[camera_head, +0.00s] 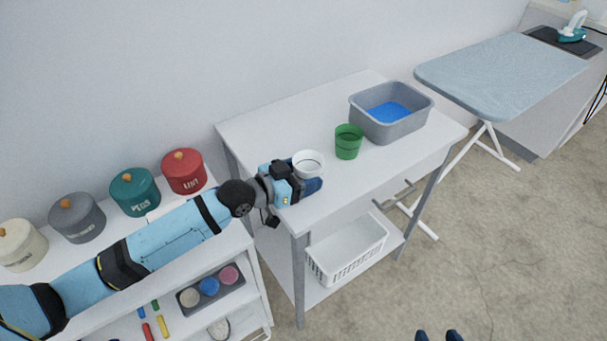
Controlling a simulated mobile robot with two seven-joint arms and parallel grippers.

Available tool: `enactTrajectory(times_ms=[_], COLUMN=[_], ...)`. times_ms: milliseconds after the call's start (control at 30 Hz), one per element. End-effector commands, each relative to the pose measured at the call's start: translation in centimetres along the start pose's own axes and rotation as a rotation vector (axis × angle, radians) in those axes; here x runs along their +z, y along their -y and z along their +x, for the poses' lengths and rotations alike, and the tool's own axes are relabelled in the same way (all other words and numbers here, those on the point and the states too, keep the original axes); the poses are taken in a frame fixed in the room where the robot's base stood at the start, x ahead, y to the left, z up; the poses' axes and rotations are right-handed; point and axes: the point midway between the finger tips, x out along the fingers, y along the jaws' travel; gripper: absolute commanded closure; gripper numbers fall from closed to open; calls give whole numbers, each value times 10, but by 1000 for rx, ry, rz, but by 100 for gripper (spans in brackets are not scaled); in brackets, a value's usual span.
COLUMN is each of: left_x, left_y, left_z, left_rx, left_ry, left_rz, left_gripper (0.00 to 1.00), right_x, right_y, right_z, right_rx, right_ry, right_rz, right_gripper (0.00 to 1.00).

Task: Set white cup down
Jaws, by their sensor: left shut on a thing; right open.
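The white cup (307,163) is upright at the left part of the white table (290,118). My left gripper (308,174) is shut on it, with dark blue fingers around its sides. The gripper hides the cup's lower part, so I cannot tell whether its base touches the tabletop. A green cup (348,143) stands upright just to the right of the white cup, a small gap apart. My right gripper (438,336) shows only its dark blue fingertips at the bottom edge, open and empty above the floor.
A grey basin (418,123) with blue inside stands at the table's right back. The tabletop is clear behind the cups and at the front right. A white basket (345,262) sits on the lower shelf. A shelf with several canisters is at left; an ironing board (500,75) is at right.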

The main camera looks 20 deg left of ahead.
Motion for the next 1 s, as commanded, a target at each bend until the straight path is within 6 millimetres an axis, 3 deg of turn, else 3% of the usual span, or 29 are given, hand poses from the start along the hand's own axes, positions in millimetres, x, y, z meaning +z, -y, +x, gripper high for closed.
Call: enactTrajectory(times_ms=[167, 200, 300, 667, 1000], left_x=[4, 3, 3, 0, 0], left_y=[0, 0, 0, 0, 0], left_z=[0, 0, 0, -4, -72], left_rx=[0, -1, -1, -1, -1], left_ry=[0, 0, 0, 1, 4], left_rz=[1, 1, 1, 1, 2], left_gripper=[57, 26, 7, 7, 7], right_x=[2, 2, 2, 2, 3], right_y=[0, 0, 0, 0, -1], right_z=[1, 1, 1, 0, -1], right_rx=[-1, -1, -1, -1, 5], right_ry=[1, 2, 3, 5, 20], right_rz=[1, 1, 1, 0, -4], right_gripper=[44, 44, 44, 44, 44])
